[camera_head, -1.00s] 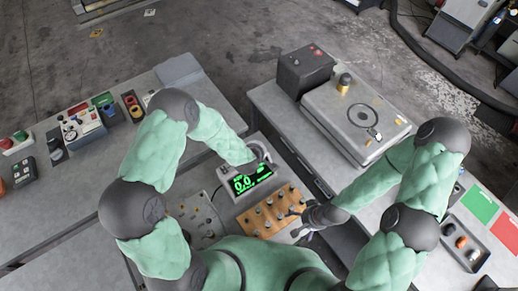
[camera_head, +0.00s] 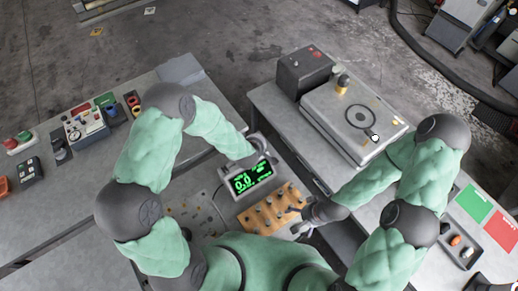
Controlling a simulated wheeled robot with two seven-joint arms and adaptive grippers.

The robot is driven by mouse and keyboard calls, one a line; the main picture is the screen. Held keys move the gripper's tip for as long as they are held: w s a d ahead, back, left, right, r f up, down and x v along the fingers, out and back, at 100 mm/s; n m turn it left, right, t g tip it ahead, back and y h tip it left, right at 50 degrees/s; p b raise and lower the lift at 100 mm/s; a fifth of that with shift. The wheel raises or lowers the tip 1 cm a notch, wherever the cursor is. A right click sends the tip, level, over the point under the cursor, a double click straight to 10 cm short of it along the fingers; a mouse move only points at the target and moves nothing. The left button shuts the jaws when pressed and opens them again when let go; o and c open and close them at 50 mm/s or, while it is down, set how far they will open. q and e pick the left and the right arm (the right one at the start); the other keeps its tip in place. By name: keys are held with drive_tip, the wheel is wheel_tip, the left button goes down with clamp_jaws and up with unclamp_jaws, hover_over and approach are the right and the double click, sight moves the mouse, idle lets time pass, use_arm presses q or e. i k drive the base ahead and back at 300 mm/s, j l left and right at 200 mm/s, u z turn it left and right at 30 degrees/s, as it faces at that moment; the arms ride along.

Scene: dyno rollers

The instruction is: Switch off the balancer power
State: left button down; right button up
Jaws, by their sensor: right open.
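A grey unit with a lit green display (camera_head: 250,178) reading about 0.0 stands in the middle of the workspace. I cannot make out a power switch on it. My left gripper (camera_head: 259,147) is at the unit's upper edge, behind the display; its fingers are too small and partly hidden to read. My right gripper (camera_head: 298,218) is open at the right edge of a wooden block with several pegs (camera_head: 266,212), just below the display unit. I cannot tell whether it touches a peg.
A machine with a flat plate and disc (camera_head: 350,119) and a dark box (camera_head: 305,70) stand on the right bench. Coloured controls (camera_head: 84,126) sit on the left bench. Green and red pads (camera_head: 474,203) lie at the right. A narrow gap separates the benches.

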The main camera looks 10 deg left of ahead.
sight(224, 169)
drive_tip(key=k+j, duration=0.1)
drive_tip(key=k, duration=1.4)
